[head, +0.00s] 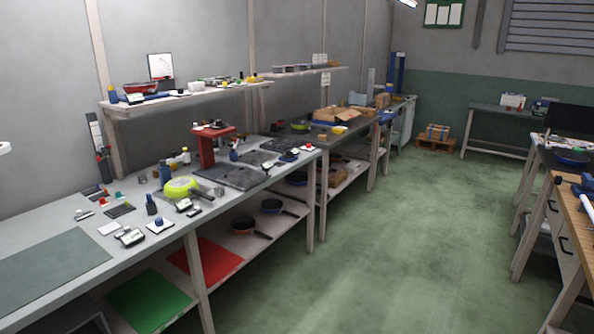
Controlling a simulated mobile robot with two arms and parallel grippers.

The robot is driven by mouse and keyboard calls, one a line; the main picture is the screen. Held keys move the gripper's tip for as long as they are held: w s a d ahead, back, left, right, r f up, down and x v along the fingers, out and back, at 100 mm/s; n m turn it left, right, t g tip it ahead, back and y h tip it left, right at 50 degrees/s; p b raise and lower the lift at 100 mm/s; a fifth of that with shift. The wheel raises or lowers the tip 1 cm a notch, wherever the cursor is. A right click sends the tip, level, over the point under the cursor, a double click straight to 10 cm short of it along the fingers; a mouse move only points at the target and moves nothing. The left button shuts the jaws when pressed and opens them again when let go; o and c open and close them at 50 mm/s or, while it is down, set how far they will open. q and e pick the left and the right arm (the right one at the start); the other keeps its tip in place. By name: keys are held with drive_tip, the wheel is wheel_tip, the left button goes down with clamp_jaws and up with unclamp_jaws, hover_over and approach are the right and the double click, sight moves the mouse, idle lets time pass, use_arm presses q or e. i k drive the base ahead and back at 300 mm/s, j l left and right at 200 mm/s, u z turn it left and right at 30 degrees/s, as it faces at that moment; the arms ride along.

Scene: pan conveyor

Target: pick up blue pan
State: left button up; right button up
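A round pan with a blue look and a dark handle (271,206) lies on the lower shelf under the long left workbench. A second dark pan (242,224) lies beside it on the left; its colour is hard to tell. Another dark bluish pan (296,179) sits further back on the lower level, partly in shadow. A dark blue round object, perhaps a pan (573,157), lies on the bench at the right. I cannot tell for certain which is the task's blue pan. Neither gripper is in view.
Green (150,299) and red (207,256) mats lie on the lower shelf. Bench legs stand along its front. The green floor (400,240) between the benches is clear.

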sight(270, 206)
drive_tip(key=i+l+z, duration=0.15)
drive_tip(key=i+z, duration=0.2)
drive_tip(key=i, duration=0.4)
drive_tip(key=i+j+z, duration=0.1)
drive_tip(key=i+z, duration=0.3)
drive_tip(key=i, duration=0.3)
